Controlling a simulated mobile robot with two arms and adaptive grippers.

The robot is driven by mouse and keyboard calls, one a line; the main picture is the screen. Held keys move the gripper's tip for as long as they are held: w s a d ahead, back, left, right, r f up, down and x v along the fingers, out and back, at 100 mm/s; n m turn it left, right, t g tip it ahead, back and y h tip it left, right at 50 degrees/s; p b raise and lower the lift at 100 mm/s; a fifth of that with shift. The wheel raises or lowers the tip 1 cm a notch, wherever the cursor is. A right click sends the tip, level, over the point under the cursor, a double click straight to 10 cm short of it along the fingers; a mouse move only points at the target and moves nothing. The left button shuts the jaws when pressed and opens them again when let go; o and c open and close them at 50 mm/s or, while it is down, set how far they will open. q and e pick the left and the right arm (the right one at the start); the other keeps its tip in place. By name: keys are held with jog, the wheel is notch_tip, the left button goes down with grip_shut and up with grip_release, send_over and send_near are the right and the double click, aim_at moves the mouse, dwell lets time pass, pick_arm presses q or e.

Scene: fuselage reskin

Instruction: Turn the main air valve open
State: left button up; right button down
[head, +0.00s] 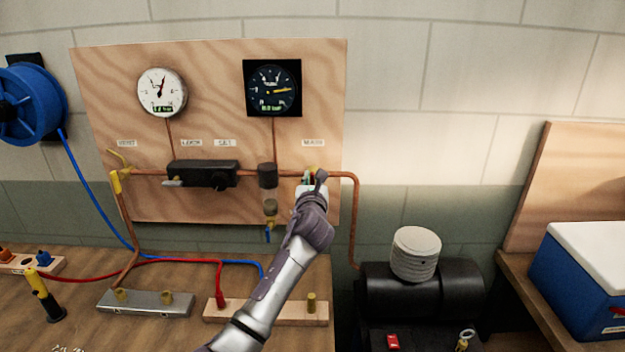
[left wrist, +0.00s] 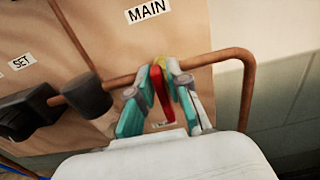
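The main air valve sits on the copper pipe at the board's right side, under the MAIN label (left wrist: 148,11). Its red handle (left wrist: 158,84) shows in the left wrist view, lying across the pipe, with a yellow part (left wrist: 160,62) beside it. My left gripper (head: 313,180) is at the valve in the head view and covers most of it. In the left wrist view its teal-padded fingers (left wrist: 162,92) converge closely on both sides of the red handle and appear shut on it. My right gripper is in neither view.
The plywood board (head: 210,60) carries a white gauge (head: 162,92), a dark gauge (head: 272,88) and a black regulator block (head: 202,174). A compressor (head: 420,290) stands at lower right. Hoses and a wooden fitting block (head: 240,310) lie on the bench below.

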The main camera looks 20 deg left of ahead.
pick_arm(q)
grip_shut()
jog(key=shift+a+f+n, duration=0.1)
jog(key=shift+n, duration=0.3)
jog(key=n, duration=0.2)
jog(key=shift+a+f+n, duration=0.1)
jog(key=shift+a+n, duration=0.05)
jog(key=shift+n, duration=0.25)
jog(key=n+b, duration=0.1)
jog(key=n, duration=0.3)
jog(key=f+n+b, duration=0.1)
jog(key=n+b, duration=0.1)
jog(key=n, duration=0.3)
jog(key=a+n+b, duration=0.1)
jog(key=n, duration=0.4)
jog(key=shift+s+f+b, duration=0.2)
jog(key=shift+f+b, duration=0.1)
jog(key=shift+f, duration=0.05)
jog(key=shift+n, duration=0.3)
jog(key=o, duration=0.5)
grip_release()
jog(key=shift+r, duration=0.15)
